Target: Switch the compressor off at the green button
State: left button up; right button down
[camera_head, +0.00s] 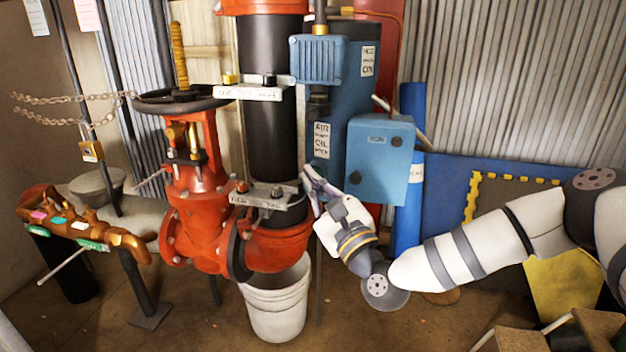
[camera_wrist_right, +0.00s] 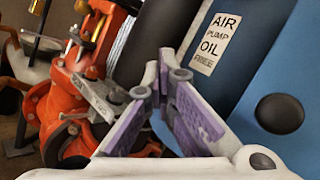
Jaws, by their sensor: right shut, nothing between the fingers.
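The blue compressor (camera_head: 352,95) stands behind the black pipe, with a blue box (camera_head: 376,160) on its front right. The box has a small label and dark round knobs or buttons (camera_head: 396,141). One dark round button (camera_wrist_right: 279,113) shows large at the right of the right wrist view. I see no clearly green button in either view. My right gripper (camera_head: 308,174) is shut and empty, left of the box and below the white "AIR PUMP OIL" label (camera_head: 321,140). Its purple-padded fingers (camera_wrist_right: 158,72) point up in the right wrist view. My left gripper is not in view.
A red valve (camera_head: 196,195) with a dark handwheel and a black pipe (camera_head: 270,135) stand close left of my right gripper. A white bucket (camera_head: 276,300) is below. A blue upright tube (camera_head: 409,200) stands right of the box. Chains and a padlock (camera_head: 91,151) hang at left.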

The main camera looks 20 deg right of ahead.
jog(key=shift+s, duration=0.1)
jog(key=shift+s+a, duration=0.25)
jog(key=s+a+p, duration=0.1)
jog(key=s+a, duration=0.2)
jog(key=s, duration=0.2)
jog(key=shift+a, duration=0.2)
